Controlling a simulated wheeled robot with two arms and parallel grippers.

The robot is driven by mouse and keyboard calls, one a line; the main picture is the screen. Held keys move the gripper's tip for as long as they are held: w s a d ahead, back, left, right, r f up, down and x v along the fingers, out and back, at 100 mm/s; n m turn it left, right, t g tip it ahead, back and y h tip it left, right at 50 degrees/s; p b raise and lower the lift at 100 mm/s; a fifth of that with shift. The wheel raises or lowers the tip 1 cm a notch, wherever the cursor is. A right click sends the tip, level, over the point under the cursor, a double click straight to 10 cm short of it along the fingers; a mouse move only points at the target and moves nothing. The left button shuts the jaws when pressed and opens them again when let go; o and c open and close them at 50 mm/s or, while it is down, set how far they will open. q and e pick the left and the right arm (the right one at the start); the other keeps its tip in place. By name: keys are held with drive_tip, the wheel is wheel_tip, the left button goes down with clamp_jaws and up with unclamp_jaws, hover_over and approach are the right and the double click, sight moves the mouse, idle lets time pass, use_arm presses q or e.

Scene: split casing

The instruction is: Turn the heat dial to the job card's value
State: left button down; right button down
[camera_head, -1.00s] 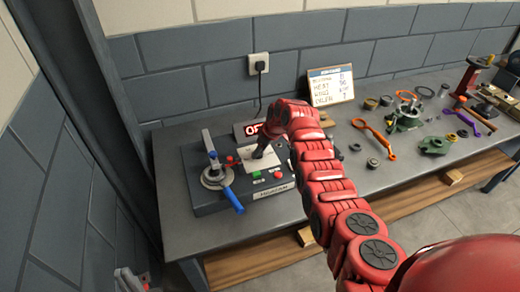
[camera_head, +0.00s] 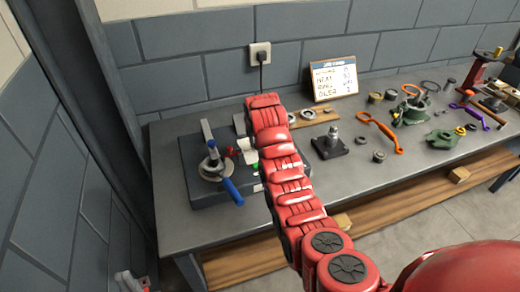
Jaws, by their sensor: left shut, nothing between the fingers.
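The job card (camera_head: 333,82) leans upright at the back of the bench, against the wall. It has a HEAT line, but its number is too small to read surely. The dark heater unit (camera_head: 210,190) stands at the bench's left end, with a round metal plate and a blue-handled lever (camera_head: 232,191) on it. My right arm covers the unit's right part, and no heat dial shows. My right gripper is hidden behind that arm. My left gripper (camera_head: 131,281) shows at the lower left edge, shut and empty, away from the unit.
A dark block with a metal post (camera_head: 330,145) stands right of my right arm. Behind it rings lie on a wooden board (camera_head: 315,116). An orange wrench (camera_head: 382,131), green parts (camera_head: 443,138) and several small rings lie farther right. A wall plug (camera_head: 260,54) is above.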

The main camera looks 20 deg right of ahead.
drive_tip(key=m+b, duration=0.1)
drive_tip(key=m+h+b, duration=0.1)
drive_tip(key=b, duration=0.1)
drive_tip(key=m+b, duration=0.2)
drive_tip(key=shift+w+a+f+g, duration=0.15)
drive_tip(key=shift+f+g, duration=0.1)
drive_tip(key=shift+g, duration=0.15)
drive_tip(key=shift+r+m+g+h+b, duration=0.2)
drive_tip(key=shift+m+g+h+b, duration=0.25)
drive_tip(key=shift+m+b, duration=0.65)
drive_tip(key=shift+c, duration=1.8)
unclamp_jaws()
drive_tip(key=b+v, duration=0.1)
drive_tip(key=v, duration=1.6)
drive_tip(key=shift+s+a+r+b, duration=0.15)
drive_tip(key=shift+s+r+b, duration=0.1)
drive_tip(key=shift+b, duration=0.15)
